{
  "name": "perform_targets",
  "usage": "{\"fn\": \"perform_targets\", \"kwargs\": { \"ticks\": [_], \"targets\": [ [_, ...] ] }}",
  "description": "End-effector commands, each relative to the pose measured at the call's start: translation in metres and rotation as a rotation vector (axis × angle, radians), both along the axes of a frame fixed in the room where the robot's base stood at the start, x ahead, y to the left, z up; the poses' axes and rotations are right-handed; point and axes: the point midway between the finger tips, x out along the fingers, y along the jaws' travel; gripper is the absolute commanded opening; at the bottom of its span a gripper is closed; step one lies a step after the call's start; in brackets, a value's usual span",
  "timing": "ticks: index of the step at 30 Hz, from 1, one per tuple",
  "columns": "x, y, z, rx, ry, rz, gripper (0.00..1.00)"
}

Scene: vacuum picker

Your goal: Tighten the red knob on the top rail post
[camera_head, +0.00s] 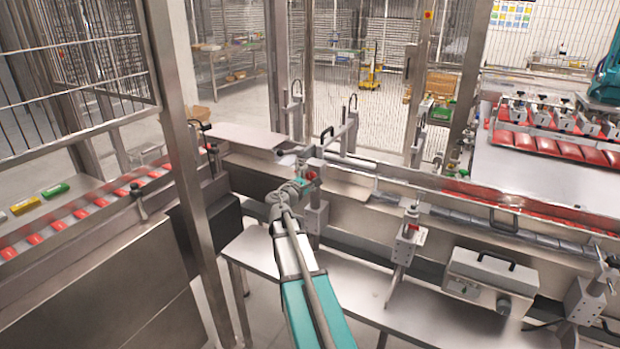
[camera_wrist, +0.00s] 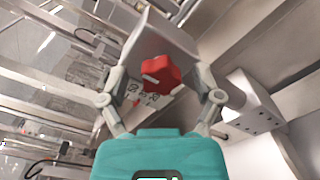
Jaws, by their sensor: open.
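The red knob (camera_wrist: 160,72) is a lobed handle in the middle of the wrist view, in front of a pale metal bracket. In the head view the knob (camera_head: 311,176) shows as a small red patch on the rail post (camera_head: 316,215), just beyond my gripper (camera_head: 293,188). My gripper (camera_wrist: 158,82) is open, with one finger on each side of the knob. Gaps show between the fingers and the knob, and I cannot tell whether any part touches it. My arm and gripper partly cover the post.
A second post with a red part (camera_head: 411,230) stands to the right. A grey control box (camera_head: 490,279) sits on the lower shelf. A steel frame upright (camera_head: 190,170) stands left of my arm. Conveyor rails run behind the post, with red packs (camera_head: 80,213) on the left.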

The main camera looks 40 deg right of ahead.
Motion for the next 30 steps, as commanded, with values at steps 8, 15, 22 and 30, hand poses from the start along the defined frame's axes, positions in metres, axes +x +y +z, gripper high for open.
{"fn": "perform_targets", "kwargs": {
  "ticks": [8, 15, 22, 30],
  "targets": [
    [-0.004, 0.008, 0.000, 0.000, 0.000, 0.001, 0.83],
    [-0.015, 0.032, 0.000, 0.000, 0.000, 0.001, 0.83],
    [-0.029, 0.068, 0.000, 0.000, 0.000, 0.002, 0.83],
    [-0.042, 0.100, 0.000, 0.001, 0.000, 0.001, 0.83]
  ]
}}
